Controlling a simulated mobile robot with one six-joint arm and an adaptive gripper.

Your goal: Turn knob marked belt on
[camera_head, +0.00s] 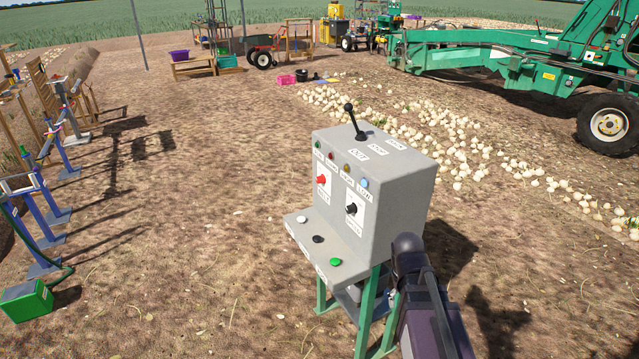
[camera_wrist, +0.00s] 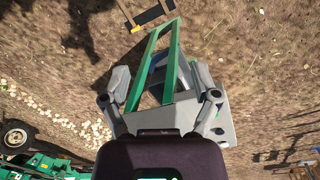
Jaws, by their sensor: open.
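A grey control box (camera_head: 372,165) stands on green legs (camera_head: 367,315) in the middle of the head view. Its sloped front bears a red knob (camera_head: 321,180) on a white plate and a black knob (camera_head: 351,208) on another. The plate lettering is too small to read surely. My gripper (camera_wrist: 160,77) is open and empty in the wrist view, its fingers spread either side of the box and its green stand (camera_wrist: 170,60). In the head view my dark arm is at the box's lower right; the fingers are not clear there. The knobs do not show in the wrist view.
A black lever (camera_head: 355,122) stands on the box top. Coloured lamps line the upper front; white, black and green buttons (camera_head: 335,262) sit on the lower ledge. A green machine (camera_head: 500,55) and scattered onions (camera_head: 440,130) lie behind. Ground left of the box is open.

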